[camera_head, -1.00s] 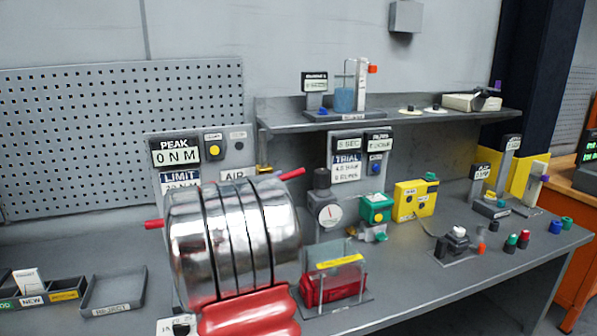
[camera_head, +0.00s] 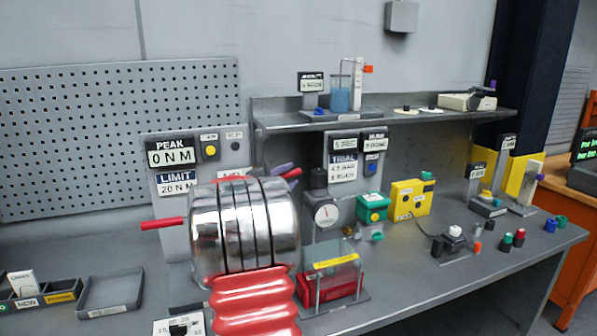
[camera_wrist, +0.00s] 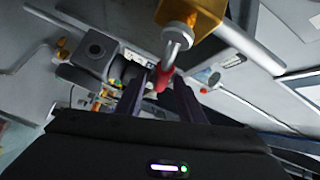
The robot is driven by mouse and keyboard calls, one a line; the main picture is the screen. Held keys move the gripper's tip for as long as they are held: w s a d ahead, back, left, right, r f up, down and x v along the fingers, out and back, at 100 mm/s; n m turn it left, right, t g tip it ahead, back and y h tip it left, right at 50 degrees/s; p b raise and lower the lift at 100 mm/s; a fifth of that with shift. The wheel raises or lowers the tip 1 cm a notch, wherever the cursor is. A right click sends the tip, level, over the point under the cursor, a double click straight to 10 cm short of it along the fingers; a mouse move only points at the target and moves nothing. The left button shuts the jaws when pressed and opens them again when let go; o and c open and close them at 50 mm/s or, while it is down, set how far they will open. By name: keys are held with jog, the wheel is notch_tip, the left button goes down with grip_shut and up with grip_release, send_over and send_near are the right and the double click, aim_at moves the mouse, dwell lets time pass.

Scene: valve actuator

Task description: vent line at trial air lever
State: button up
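In the wrist view a bent metal lever with a red tip (camera_wrist: 164,76) comes down from a brass-coloured block (camera_wrist: 192,14). My gripper (camera_wrist: 166,88) has its two dark purple fingers apart, and the red tip lies between or just beyond their ends. I cannot tell whether they touch it. In the head view the purple finger ends (camera_head: 281,169) show behind my chrome arm, beside a red bar end (camera_head: 294,173). The AIR label (camera_head: 234,173) is partly covered by my arm, which hides the brass valve. A TRIAL panel (camera_head: 343,167) stands right of it.
A round gauge (camera_head: 327,214), green box (camera_head: 373,207) and yellow box (camera_head: 410,199) stand right of my arm. A clear-covered red item (camera_head: 332,282) is close in front. A red bar (camera_head: 163,223) sticks out left. A shelf (camera_head: 390,116) overhangs behind.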

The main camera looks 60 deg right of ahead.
aim_at(298, 171)
jog(key=d, duration=0.5)
jog(key=shift+s+d, duration=0.3)
grip_shut()
dwell(0.5)
